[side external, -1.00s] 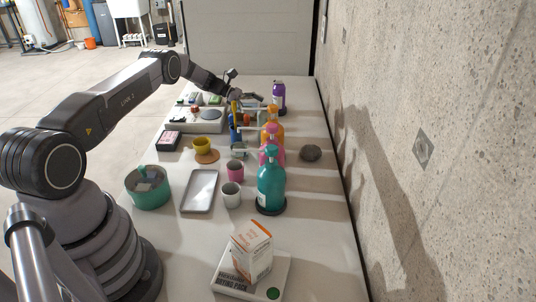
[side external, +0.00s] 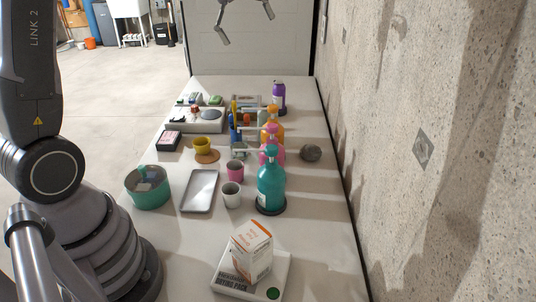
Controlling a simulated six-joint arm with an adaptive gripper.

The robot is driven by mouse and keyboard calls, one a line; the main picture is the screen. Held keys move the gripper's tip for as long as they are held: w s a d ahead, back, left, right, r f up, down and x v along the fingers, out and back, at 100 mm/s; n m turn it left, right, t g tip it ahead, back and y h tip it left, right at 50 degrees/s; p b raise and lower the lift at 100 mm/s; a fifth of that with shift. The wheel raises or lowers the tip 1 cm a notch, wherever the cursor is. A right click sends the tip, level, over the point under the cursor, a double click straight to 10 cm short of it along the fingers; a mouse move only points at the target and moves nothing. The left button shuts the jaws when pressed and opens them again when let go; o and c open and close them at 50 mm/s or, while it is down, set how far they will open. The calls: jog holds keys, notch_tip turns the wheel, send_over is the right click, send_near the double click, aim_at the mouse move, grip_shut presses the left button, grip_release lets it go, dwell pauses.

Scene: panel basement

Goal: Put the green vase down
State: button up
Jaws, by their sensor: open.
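My gripper (side external: 248,29) is at the top of the side external view, its two fingers spread wide and nothing between them. It is high above the far end of the table, apart from everything there. A small grey-green upright thing (side external: 262,118) stands among the items at the far middle, beside the blue holder (side external: 235,130). It is partly hidden by the orange bottle, and it is too small to tell whether it is the green vase.
A teal pump bottle (side external: 271,187), pink bottle (side external: 272,153), orange bottle (side external: 273,130) and purple bottle (side external: 279,96) line the table's right side. A green pot (side external: 149,197), grey tray (side external: 199,191) and white carton (side external: 251,249) stand nearer. The front right is clear.

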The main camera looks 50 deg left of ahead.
jog(key=s+d+m+t+y, duration=0.1)
jog(key=s+m, duration=0.4)
jog(key=s, duration=0.8)
jog(key=s+d+m+t+y, duration=0.1)
jog(key=s+m+y, duration=0.3)
jog(key=s, duration=1)
jog(key=shift+d+f+m+t, duration=0.15)
jog(key=shift+d+m+t, duration=0.15)
jog(key=shift+m, duration=0.7)
jog(key=shift+s, duration=0.1)
